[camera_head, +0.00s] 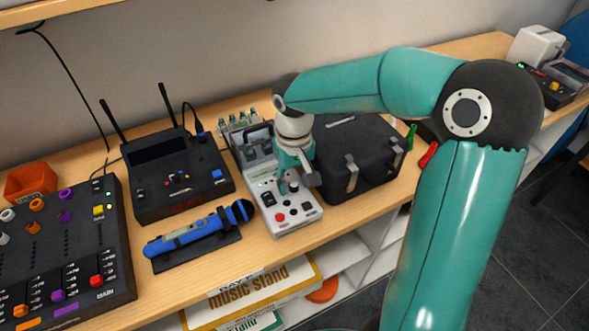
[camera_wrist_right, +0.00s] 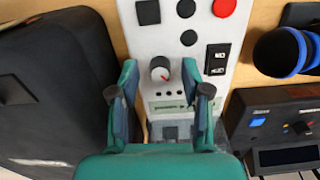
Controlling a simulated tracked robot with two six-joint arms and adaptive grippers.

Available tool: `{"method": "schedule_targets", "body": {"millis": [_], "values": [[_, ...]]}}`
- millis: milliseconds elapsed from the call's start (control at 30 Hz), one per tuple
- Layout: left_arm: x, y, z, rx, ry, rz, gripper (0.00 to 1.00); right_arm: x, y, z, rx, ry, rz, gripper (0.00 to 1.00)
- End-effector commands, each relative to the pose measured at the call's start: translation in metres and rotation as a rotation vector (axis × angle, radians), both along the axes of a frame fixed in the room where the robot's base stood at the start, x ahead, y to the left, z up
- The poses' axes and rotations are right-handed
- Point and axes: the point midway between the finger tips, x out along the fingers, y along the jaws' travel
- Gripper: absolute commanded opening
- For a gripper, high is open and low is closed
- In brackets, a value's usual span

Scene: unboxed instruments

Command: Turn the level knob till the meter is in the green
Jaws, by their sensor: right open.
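The white instrument (camera_head: 292,223) stands on the wooden shelf and also shows in the right wrist view (camera_wrist_right: 206,22). Its grey level knob (camera_wrist_right: 160,69), with a red mark, sits in the middle of the panel. A small pale-green strip that looks like the meter (camera_wrist_right: 168,104) lies just below the knob in the wrist view; its reading is too small to tell. My right gripper (camera_head: 296,179) is open above the panel. In the wrist view its fingertips (camera_wrist_right: 163,92) are on either side of the knob, apart from it. My left gripper is not in view.
A black case (camera_head: 362,165) stands close right of the instrument. A blue microphone (camera_head: 198,231) lies on a dark stand to its left, with a black receiver (camera_head: 180,178) behind. A mixer (camera_head: 70,250) is at far left. Red and black buttons and a rocker switch share the panel.

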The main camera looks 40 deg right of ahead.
Motion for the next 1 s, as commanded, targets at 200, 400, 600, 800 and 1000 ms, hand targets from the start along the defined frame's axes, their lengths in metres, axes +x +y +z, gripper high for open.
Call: {"method": "schedule_targets", "body": {"millis": [200,400,600,800,1000], "values": [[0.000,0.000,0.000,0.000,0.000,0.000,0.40,0.001,0.000,0.026,0.000,-0.006,0.000,0.47],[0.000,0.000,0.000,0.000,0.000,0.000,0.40,0.001,0.000,0.066,-0.001,-0.007,0.001,0.47],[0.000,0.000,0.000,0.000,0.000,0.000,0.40,0.001,0.000,0.100,0.000,-0.005,0.000,0.47],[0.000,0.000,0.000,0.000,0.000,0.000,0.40,0.000,0.000,0.116,0.000,-0.002,0.000,0.47],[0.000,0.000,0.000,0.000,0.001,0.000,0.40,0.000,0.000,0.118,0.000,0.000,0.000,0.47]]}}
